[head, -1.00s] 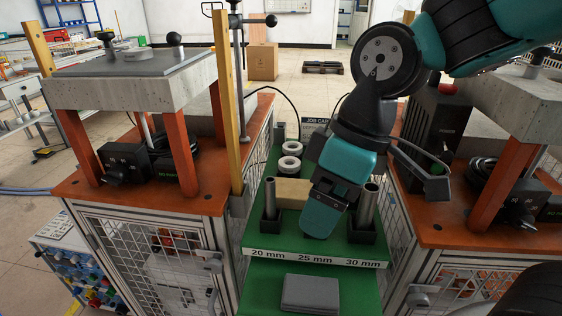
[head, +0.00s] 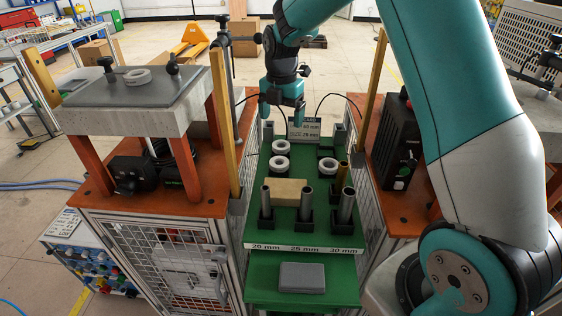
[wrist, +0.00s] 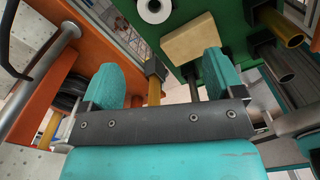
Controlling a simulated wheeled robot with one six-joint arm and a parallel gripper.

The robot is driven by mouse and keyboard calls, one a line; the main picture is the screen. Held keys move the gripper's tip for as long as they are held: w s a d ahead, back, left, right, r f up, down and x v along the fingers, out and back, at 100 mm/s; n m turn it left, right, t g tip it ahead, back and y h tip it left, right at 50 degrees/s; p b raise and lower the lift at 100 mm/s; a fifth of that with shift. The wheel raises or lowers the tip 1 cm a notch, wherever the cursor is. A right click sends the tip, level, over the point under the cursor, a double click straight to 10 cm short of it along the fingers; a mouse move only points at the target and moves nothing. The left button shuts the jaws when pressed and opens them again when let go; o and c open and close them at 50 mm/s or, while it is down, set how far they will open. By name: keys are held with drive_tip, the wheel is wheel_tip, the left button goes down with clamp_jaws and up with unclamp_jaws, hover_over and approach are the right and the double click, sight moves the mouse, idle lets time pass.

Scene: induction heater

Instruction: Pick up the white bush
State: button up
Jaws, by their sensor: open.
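Several white ring-shaped bushes show in the head view. Two lie on the left of the green board, a far one (head: 280,146) and a nearer one (head: 278,165). My gripper (head: 284,120) is above the far end of the board, apart from the bushes. In the wrist view my gripper (wrist: 161,80) is open and empty between its teal fingers. A white bush (wrist: 153,9) shows at the top edge there, beyond the fingers.
Upright metal tubes (head: 306,205) stand in black holders at the front of the green board (head: 258,232), near a beige block (head: 288,192). Orange-topped benches flank the board, with yellow posts (head: 225,120) close by.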

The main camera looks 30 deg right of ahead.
hover_over(279, 161)
drive_tip(key=s, duration=0.2)
drive_tip(key=f, duration=0.6)
drive_tip(key=f+p, duration=0.1)
drive_tip(key=f, duration=0.2)
drive_tip(key=shift+a+f, duration=0.3)
drive_tip(key=shift+a, duration=0.05)
drive_tip(key=shift+w+a+f+p, duration=0.15)
drive_tip(key=shift+f+p, duration=0.15)
drive_tip(key=shift+f, duration=1.1)
drive_tip(key=shift+w+f+p, duration=0.1)
drive_tip(key=shift+f+p, duration=0.15)
drive_tip(key=shift+f, duration=1.1)
drive_tip(key=c, duration=1.1)
